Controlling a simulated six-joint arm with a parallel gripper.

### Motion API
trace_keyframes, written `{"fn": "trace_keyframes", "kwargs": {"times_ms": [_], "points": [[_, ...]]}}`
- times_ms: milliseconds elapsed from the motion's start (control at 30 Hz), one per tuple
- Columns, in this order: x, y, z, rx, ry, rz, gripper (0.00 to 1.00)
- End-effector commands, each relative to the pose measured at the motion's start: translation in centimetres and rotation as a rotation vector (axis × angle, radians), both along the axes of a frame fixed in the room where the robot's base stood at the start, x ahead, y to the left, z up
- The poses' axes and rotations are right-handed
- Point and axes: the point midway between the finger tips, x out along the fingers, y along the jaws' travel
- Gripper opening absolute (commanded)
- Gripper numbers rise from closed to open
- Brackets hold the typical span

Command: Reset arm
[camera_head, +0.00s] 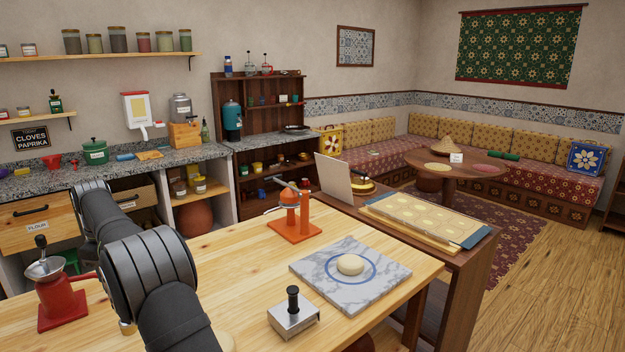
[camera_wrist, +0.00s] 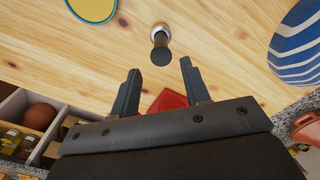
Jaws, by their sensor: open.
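My arm (camera_head: 153,270) reaches in from the bottom left of the head view, over the wooden worktop (camera_head: 255,255). My gripper shows in the wrist view (camera_wrist: 160,72), with its two fingers apart and nothing between them. A dark knob on a pale round base (camera_wrist: 160,45) is beyond the fingertips, apart from them. A red object (camera_wrist: 169,101) shows partly behind the fingers. The gripper itself is hidden in the head view.
A red grinder (camera_head: 62,295) stands left of my arm. An orange press (camera_head: 293,212), a black-handled metal block (camera_head: 293,312) and a marble slab (camera_head: 317,270) with dough (camera_head: 350,264) are to the right. A blue-striped item (camera_wrist: 298,48) and a yellow disc (camera_wrist: 92,8) edge the wrist view.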

Motion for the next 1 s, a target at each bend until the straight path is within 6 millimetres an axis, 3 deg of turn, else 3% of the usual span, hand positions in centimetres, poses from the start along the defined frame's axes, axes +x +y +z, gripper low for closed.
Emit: {"fn": "trace_keyframes", "kwargs": {"times_ms": [100,700,933,1000], "points": [[0.0,0.0,2.5,0.003,-0.002,0.000,0.43],[-0.1,-0.1,-10.2,-0.002,0.000,-0.001,0.43],[0.0,0.1,-5.4,0.003,-0.002,0.000,0.43],[0.6,-1.5,-4.7,0.002,-0.001,-0.003,0.43]]}}
